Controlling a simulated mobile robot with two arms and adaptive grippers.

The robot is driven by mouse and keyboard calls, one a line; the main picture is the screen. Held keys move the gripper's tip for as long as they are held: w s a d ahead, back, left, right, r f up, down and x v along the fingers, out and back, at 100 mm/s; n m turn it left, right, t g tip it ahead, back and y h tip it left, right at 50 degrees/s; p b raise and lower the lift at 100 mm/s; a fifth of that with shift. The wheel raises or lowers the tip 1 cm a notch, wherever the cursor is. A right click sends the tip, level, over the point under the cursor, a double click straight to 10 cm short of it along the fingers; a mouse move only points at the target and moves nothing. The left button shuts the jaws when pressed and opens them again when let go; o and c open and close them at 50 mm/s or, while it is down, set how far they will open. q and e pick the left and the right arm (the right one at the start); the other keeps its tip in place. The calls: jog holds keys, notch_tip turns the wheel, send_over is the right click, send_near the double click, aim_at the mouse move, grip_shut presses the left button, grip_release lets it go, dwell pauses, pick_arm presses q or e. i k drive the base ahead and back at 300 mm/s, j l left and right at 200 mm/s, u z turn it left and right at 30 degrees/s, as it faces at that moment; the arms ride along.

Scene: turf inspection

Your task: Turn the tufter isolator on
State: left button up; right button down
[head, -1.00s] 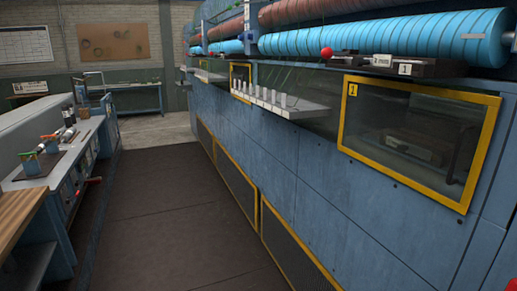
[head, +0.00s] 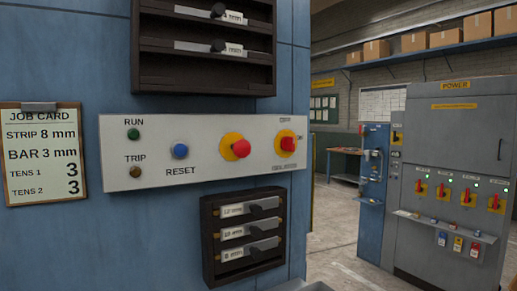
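A white control panel (head: 205,178) on the blue machine carries a red-on-yellow rotary switch (head: 287,143) at its right end; its small labels are unreadable. A grey cabinet marked POWER (head: 450,130) stands at the right, farther back. It carries a row of red-handled switches on yellow plates, among them a left one (head: 421,188), a middle one (head: 467,196) and a right one (head: 494,203). Small green lights show near them. Their labels are too small to read, so I cannot tell which is the tufter isolator. Neither gripper is in view.
The panel also has a red knob on yellow (head: 239,148) and a blue RESET button (head: 180,151). Dark racks (head: 242,235) sit above and below it. A job card (head: 42,155) hangs at left. A narrow shelf (head: 443,225) juts from the cabinet. Floor (head: 335,225) shows between machine and cabinet.

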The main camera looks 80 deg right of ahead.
aim_at(287, 143)
jog(key=z, duration=2.35)
jog(key=l+u, duration=0.15)
jog(key=u, duration=0.2)
jog(key=i+l+u, duration=0.1)
jog(key=u, duration=0.3)
jog(key=l+u, duration=0.35)
jog(key=j, duration=0.1)
